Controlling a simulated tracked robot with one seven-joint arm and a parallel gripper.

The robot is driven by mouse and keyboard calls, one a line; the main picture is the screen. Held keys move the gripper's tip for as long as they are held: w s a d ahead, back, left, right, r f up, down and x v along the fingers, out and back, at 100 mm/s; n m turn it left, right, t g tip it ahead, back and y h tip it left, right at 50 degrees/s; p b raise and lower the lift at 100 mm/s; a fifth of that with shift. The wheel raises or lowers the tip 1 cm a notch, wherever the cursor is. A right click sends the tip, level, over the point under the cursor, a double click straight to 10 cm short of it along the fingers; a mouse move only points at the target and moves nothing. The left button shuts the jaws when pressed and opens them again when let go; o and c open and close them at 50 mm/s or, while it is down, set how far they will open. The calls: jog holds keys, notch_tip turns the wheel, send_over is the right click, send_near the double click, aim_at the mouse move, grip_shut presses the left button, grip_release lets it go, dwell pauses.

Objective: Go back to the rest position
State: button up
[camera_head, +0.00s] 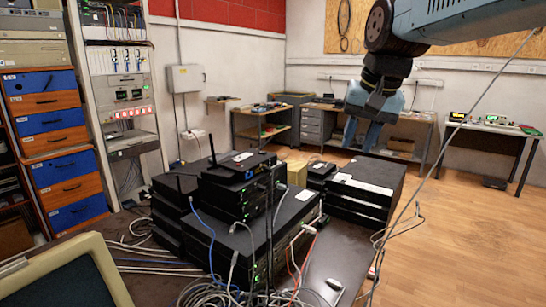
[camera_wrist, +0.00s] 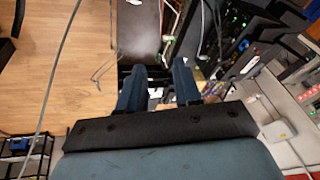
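My gripper (camera_head: 361,145) hangs from my blue arm at the upper right of the head view. It points down, in the air above the stacked black network devices and the table. In the wrist view my gripper (camera_wrist: 158,70) shows two blue fingers with a gap between them. It is open, and nothing is seen held between the fingers.
A dark table (camera_head: 338,262) carries stacked black network devices (camera_head: 262,222) with loose cables. A thin grey cable (camera_head: 447,152) runs down at the right. A rack (camera_head: 128,92) stands at the left. Wooden floor (camera_head: 470,235) at the right is clear.

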jog(key=s+d+f+n+t, duration=0.1)
jog(key=s+d+f, duration=0.2)
jog(key=s+f, duration=0.2)
jog(key=s+d+f+n+h, duration=0.1)
jog(key=s+d+f, duration=0.2)
jog(key=s+f, duration=0.2)
jog(key=shift+s+d+t, duration=0.25)
jog(key=shift+s+t, duration=0.15)
jog(key=shift+s, duration=0.25)
